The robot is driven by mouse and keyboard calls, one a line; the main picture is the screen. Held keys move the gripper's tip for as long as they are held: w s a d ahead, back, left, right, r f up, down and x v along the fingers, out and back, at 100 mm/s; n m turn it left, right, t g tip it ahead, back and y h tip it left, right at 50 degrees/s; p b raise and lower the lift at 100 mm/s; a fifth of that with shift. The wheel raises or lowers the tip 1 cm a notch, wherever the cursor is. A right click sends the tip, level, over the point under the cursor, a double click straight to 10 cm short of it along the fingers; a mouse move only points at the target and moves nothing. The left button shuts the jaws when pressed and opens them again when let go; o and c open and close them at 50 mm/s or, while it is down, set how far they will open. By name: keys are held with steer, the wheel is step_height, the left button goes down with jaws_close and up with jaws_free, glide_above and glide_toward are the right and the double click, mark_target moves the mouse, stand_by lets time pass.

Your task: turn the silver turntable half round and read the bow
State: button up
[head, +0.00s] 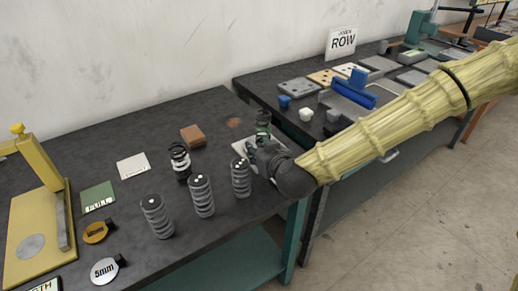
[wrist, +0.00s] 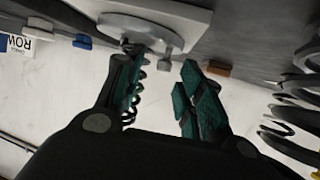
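In the wrist view the silver turntable (wrist: 150,30) is a pale round disc at the top centre, with a small silver knob on it. My gripper (wrist: 160,80) has two dark green fingers standing apart below the disc, with bare wall visible between them. A dark coil spring (wrist: 137,100) shows beside the left finger, partly hidden by it; I cannot tell if they touch. In the head view my gripper (head: 260,153) is low over a pale plate (head: 240,147) at the bench's right end. A dark coil with a green top (head: 263,123) stands just behind it. My gripper hides most of the turntable.
Three dark coil springs (head: 157,217) stand in front and left of my gripper. A black-and-white spring (head: 180,161) and a brown block (head: 192,136) stand behind them. A yellow press (head: 40,220) stands far left. A second bench (head: 345,115) holds trays and blue parts.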

steer(key=shift+v, duration=3.45)
steer(key=shift+r, duration=0.2)
